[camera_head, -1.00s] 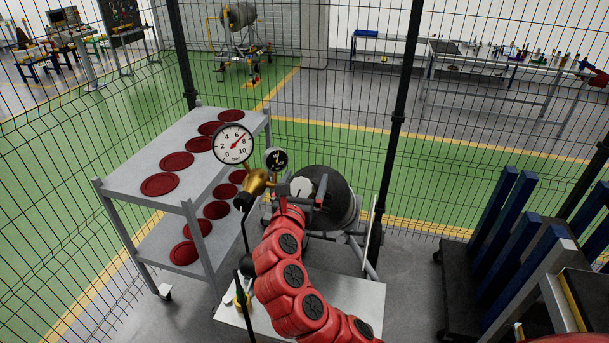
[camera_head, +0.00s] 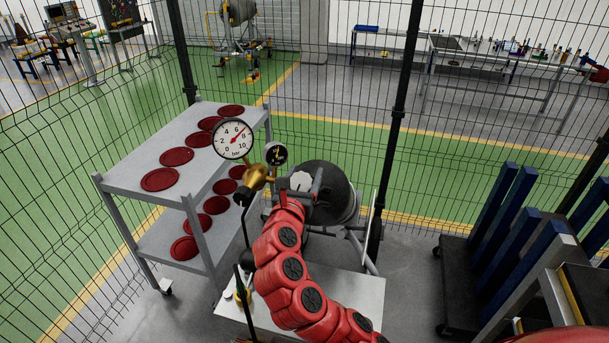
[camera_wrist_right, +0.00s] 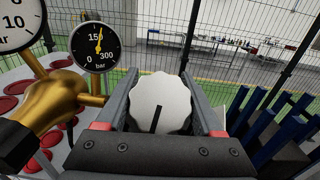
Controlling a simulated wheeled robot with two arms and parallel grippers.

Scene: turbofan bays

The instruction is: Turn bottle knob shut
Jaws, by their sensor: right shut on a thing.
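The bottle knob (camera_wrist_right: 160,104) is a white scalloped disc with a black line pointing down toward my gripper. My right gripper (camera_wrist_right: 158,98) has one finger on each side of it and is shut on it. In the head view the knob (camera_head: 301,181) shows between the fingers of my right gripper (camera_head: 302,186), at the front of the dark bottle (camera_head: 335,190). A brass regulator (camera_head: 256,179) sits to its left. Its large gauge (camera_head: 233,138) reads about 7 bar. The small gauge (camera_wrist_right: 94,47) has its needle pointing nearly straight up. My left gripper is out of view.
A grey two-shelf trolley (camera_head: 112,189) with dark red discs stands at the left. Wire mesh fencing (camera_head: 480,150) runs behind. A rack with blue uprights (camera_head: 505,235) stands at the right. A pale plate (camera_head: 370,300) lies below my arm.

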